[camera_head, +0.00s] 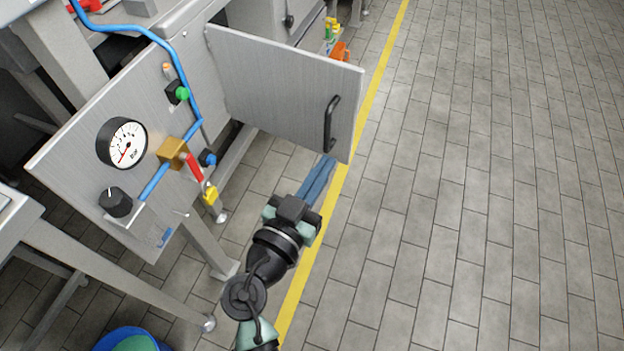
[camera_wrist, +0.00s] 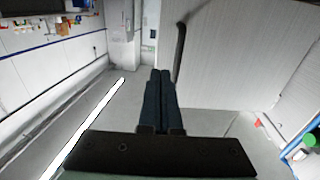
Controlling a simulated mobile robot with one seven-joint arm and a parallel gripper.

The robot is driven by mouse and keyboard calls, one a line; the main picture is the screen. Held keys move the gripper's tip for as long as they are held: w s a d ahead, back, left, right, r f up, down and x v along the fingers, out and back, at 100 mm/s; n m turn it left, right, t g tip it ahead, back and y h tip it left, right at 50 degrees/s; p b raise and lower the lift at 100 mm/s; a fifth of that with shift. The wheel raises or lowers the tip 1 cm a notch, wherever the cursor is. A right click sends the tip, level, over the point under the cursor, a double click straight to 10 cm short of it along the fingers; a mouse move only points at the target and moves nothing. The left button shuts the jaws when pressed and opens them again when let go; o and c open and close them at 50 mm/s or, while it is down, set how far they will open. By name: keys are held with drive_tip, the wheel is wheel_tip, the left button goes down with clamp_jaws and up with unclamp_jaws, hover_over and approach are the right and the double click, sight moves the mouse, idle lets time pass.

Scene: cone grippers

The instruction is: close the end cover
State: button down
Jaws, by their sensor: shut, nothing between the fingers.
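The end cover (camera_head: 280,82) is a grey metal door panel, standing swung out from the machine towards the yellow floor line. Its black handle (camera_head: 331,124) is near the free edge. In the wrist view the cover (camera_wrist: 235,60) fills the upper right, and the handle (camera_wrist: 180,48) stands just above and right of the fingertips. My gripper (camera_head: 328,166) is shut and empty, its blue fingers just below the handle in the head view. The fingers also show in the wrist view (camera_wrist: 159,75), side by side. I cannot tell whether they touch the cover.
A panel with a pressure gauge (camera_head: 122,143), black knob (camera_head: 115,202), green button (camera_head: 182,94) and red-and-yellow valve (camera_head: 196,170) stands left of the cover. A blue hose (camera_head: 185,75) runs along it. Tiled floor (camera_head: 480,200) on the right is clear.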

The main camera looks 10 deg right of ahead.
sight(349, 126)
drive_tip(key=x, duration=0.8)
drive_tip(key=shift+s, duration=0.1)
